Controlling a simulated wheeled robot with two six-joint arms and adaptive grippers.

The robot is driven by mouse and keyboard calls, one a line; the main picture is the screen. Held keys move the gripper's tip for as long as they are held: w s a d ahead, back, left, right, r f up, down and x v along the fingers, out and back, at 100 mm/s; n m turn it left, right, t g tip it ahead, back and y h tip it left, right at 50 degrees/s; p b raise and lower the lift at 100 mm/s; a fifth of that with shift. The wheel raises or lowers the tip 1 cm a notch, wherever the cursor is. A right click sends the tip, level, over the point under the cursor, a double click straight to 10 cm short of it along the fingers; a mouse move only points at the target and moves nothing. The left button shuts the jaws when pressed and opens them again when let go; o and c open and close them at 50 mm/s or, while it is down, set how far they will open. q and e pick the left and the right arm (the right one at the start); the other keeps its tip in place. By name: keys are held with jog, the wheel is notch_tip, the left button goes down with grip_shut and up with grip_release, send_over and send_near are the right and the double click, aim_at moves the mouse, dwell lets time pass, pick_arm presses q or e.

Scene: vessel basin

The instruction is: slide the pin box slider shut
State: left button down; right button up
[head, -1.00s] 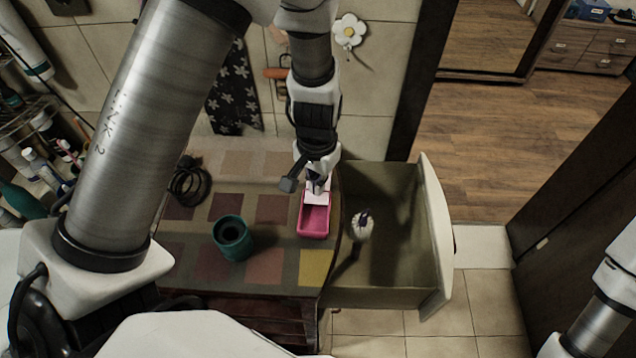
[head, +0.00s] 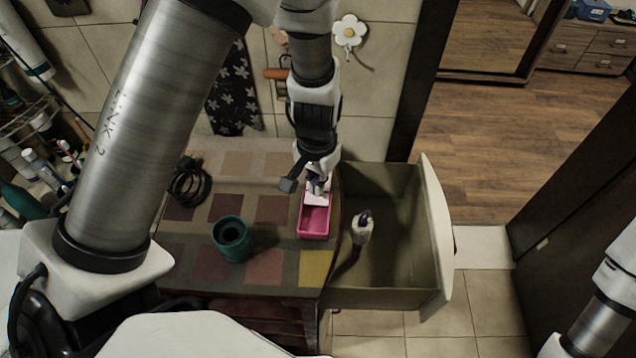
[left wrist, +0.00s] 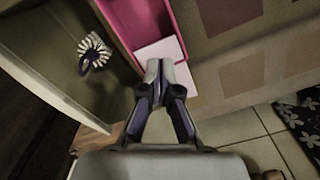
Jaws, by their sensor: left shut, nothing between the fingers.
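The pin box (head: 314,228) is a pink open-topped tray on the patterned top of the cabinet, near its right edge. It also shows in the left wrist view (left wrist: 133,22). Its slider (head: 316,199) is a white panel over the far end of the box; the near part is open. In the left wrist view the slider (left wrist: 166,52) lies just ahead of my fingertips. My left gripper (head: 318,188) is shut and empty, pointing down at the slider's far end; the left wrist view shows its closed fingertips (left wrist: 158,68) at the slider's edge. Whether they touch is unclear. My right gripper is out of view.
A dark green cup (head: 232,240) stands left of the box. A coiled black cable (head: 188,184) lies behind it. An open drawer (head: 398,262) to the right holds a white brush-like object (head: 362,228). The cabinet top between cup and box is clear.

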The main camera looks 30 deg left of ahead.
pick_arm(q)
jog(key=shift+f+b, duration=0.8)
jog(key=shift+f, duration=0.25)
dwell(0.4)
jog(key=shift+s, duration=0.1)
jog(key=shift+s+d+b, duration=0.15)
jog(key=shift+s+b, duration=0.15)
jog(key=shift+b, duration=0.45)
jog(key=shift+s, duration=0.15)
jog(key=shift+r, duration=0.1)
